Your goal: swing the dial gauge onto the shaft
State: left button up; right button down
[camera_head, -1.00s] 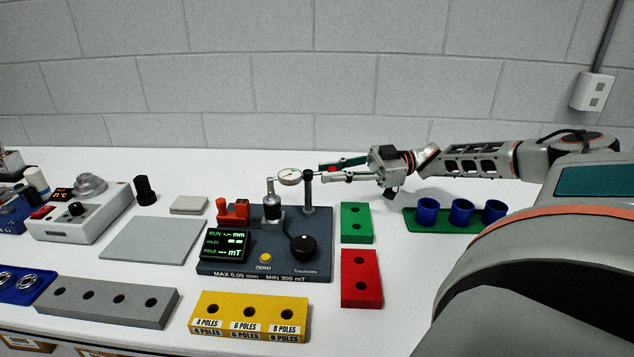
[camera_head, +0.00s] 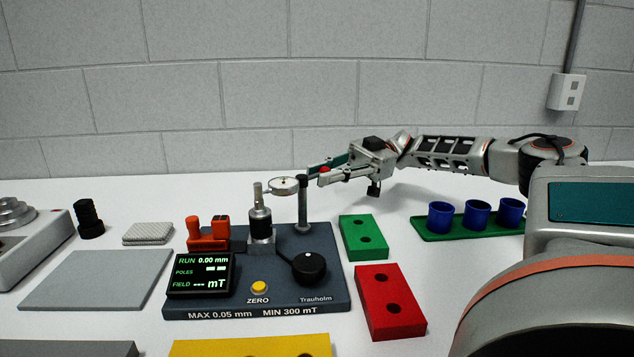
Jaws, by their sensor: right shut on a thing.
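The dial gauge (camera_head: 284,185) has a round white face and sits on a thin arm at the top of a dark post (camera_head: 303,205). The gauge is beside the upright metal shaft (camera_head: 258,193), just to its right in the picture; I cannot tell whether its tip touches. The shaft stands on the dark blue test stand (camera_head: 210,306). My right gripper (camera_head: 320,172) is shut on a small red knob (camera_head: 324,171) behind and right of the post top. Its fingers partly hide the knob. My left gripper is out of view.
The stand's screen (camera_head: 201,275) reads RUN 0.00 mm. A black knob (camera_head: 309,266) is at the stand's front right. Green (camera_head: 363,237) and red (camera_head: 390,300) blocks lie to the right. Blue cups (camera_head: 477,214) stand on a green tray (camera_head: 432,235). A grey mat (camera_head: 95,280) lies left.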

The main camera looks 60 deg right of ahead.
dwell(0.4)
jog(key=c, duration=1.9)
grip_release()
jog(key=v, duration=0.7)
jog(key=shift+d, duration=0.2)
